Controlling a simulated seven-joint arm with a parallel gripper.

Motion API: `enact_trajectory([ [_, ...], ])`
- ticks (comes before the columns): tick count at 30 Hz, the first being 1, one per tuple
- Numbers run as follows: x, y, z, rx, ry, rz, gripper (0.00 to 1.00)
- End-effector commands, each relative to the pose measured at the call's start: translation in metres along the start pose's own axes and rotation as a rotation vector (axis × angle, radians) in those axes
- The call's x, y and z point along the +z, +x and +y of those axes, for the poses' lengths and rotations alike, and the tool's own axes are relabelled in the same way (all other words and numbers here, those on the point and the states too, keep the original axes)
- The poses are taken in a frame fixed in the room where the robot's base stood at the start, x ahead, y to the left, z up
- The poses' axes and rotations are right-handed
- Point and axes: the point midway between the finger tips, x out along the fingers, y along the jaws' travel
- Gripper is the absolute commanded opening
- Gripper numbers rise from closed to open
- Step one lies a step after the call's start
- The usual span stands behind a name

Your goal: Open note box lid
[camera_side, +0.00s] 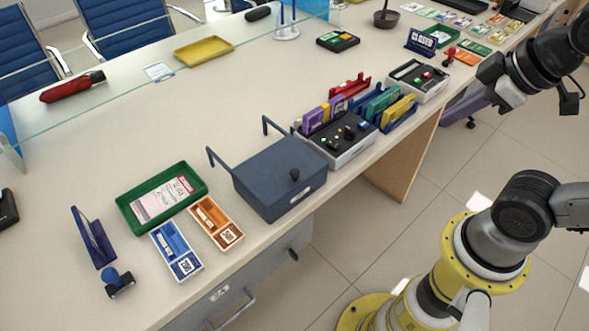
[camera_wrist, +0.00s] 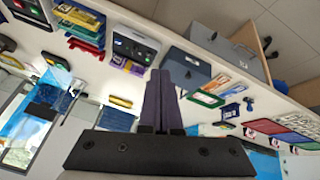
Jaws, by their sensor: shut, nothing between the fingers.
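The note box (camera_side: 280,190) is a dark blue-grey box near the front edge of the counter. Its flat lid (camera_side: 270,165) is down, with a small black knob (camera_side: 295,174) near the front edge. Two bent dark arms stand up at its back. The box also shows in the wrist view (camera_wrist: 182,65), beyond and right of the fingertips. My gripper (camera_wrist: 160,76) is shut and empty, its dark fingers together. It is well away from the box, and the arm stands at the right of the side view.
A black-topped device (camera_side: 345,137) with colored folders stands right of the box. An orange tray (camera_side: 217,222), a blue tray (camera_side: 177,250) and a green tray (camera_side: 126,208) lie left of it. A glass screen runs along the back. The counter behind the box is mostly clear.

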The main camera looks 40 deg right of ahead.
Motion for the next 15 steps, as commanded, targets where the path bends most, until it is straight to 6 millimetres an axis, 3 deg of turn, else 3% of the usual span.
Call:
enact_trajectory([
  [8, -0.052, 0.008, 0.012, 0.000, -0.797, -0.037, 0.00],
  [11, -0.078, 0.022, 0.005, -0.036, -1.132, -0.060, 0.00],
  [15, -0.116, 0.052, -0.020, -0.116, -1.614, -0.085, 0.00],
])
